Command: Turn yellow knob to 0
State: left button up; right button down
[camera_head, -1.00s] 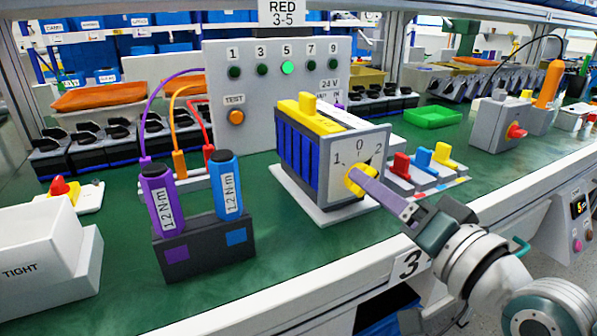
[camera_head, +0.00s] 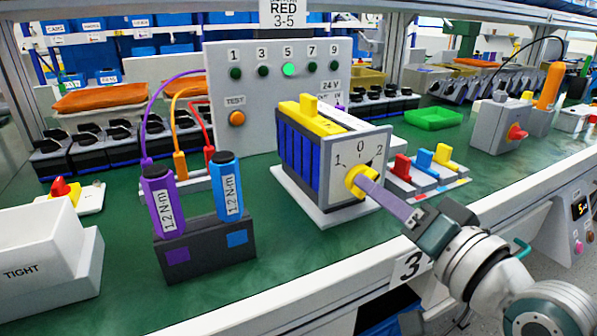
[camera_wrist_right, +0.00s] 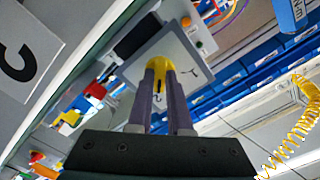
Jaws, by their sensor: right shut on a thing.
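The yellow knob (camera_head: 352,181) is on the white front face of the rotary switch box (camera_head: 375,145), below the marks 1, 0 and 2. My right gripper (camera_head: 368,184) comes in from the lower right, its purple-grey fingers shut on the knob. In the right wrist view the yellow knob (camera_wrist_right: 133,74) shows around and between the fingertips (camera_wrist_right: 161,72). The fingers hide much of the knob, so I cannot tell which mark it points to. My left gripper is not in view.
The switch sits on a white plate (camera_head: 290,184). A dark holder (camera_head: 205,250) with purple and blue drivers stands to the left. Red, blue and yellow blocks (camera_head: 425,165) are close on the right. A grey panel (camera_head: 265,105) stands behind. Green bench surface is clear at front.

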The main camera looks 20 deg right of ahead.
jog(key=shift+n, duration=0.3)
jog(key=n+p, duration=0.1)
jog(key=n, duration=0.2)
jog(key=shift+n+p, duration=0.3)
jog(key=shift+p, duration=0.1)
jog(key=n+p, duration=0.1)
jog(key=n, duration=0.2)
jog(key=shift+n, duration=0.8)
jog(key=c, duration=0.8)
grip_release()
jog(key=shift+c, duration=0.2)
